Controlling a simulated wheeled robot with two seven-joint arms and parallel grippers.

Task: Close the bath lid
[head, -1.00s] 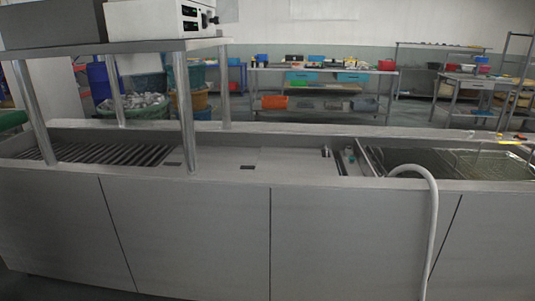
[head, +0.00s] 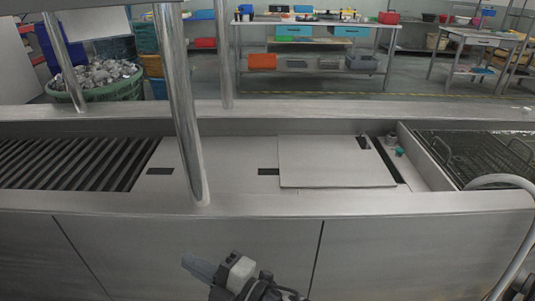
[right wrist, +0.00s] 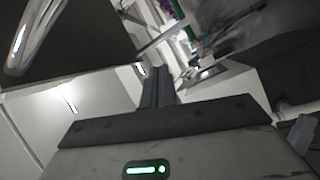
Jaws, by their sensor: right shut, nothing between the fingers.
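A flat grey lid panel (head: 335,160) lies on the steel deck in the head view, left of the open bath. Dark slots show at its left edge and far right corner. The open bath (head: 430,170) holds a wire rack (head: 475,155) and is cut off by the right edge. My right gripper (head: 195,267) is shut and empty, low in front of the counter's front panel, apart from the lid. Its closed fingers also show in the right wrist view (right wrist: 157,80). My left gripper is not in view.
A steel post (head: 180,110) stands on the counter left of the lid. A slatted section (head: 70,162) lies at the left. A pale hose (head: 500,180) arches over the right front edge. A small teal-topped fitting (head: 399,151) sits beside the bath.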

